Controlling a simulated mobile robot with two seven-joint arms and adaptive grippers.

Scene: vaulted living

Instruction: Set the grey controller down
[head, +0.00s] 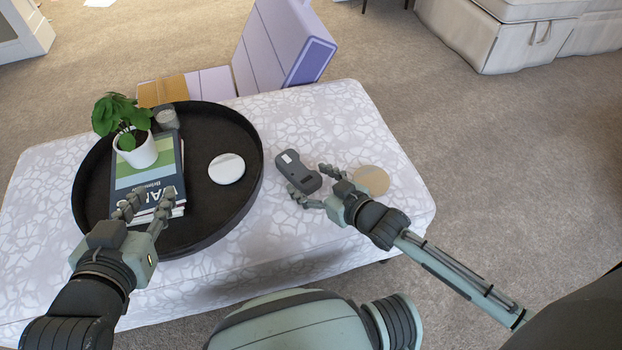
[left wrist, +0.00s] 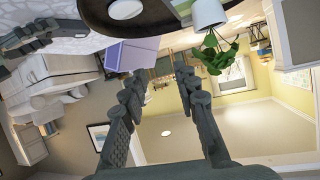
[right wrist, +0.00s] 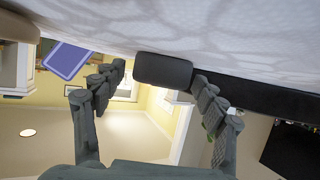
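The grey controller (head: 298,172) lies at the patterned ottoman top (head: 330,120), right of the black round tray. Its dark end (right wrist: 163,70) shows between the fingertips in the right wrist view, close against the white surface. My right gripper (head: 312,183) is at the controller's near end with fingers spread. A small gap shows beside one finger; the other finger is very close to the controller, and I cannot tell whether it touches. My left gripper (head: 150,207) is open and empty above the tray's near side; its spread fingers show in the left wrist view (left wrist: 160,80).
The black tray (head: 225,120) holds books (head: 150,180), a potted plant (head: 140,150), a glass jar (head: 167,118) and a white disc (head: 226,168). A tan disc (head: 371,180) lies right of my right gripper. A purple box-like piece (head: 285,45) stands behind the ottoman.

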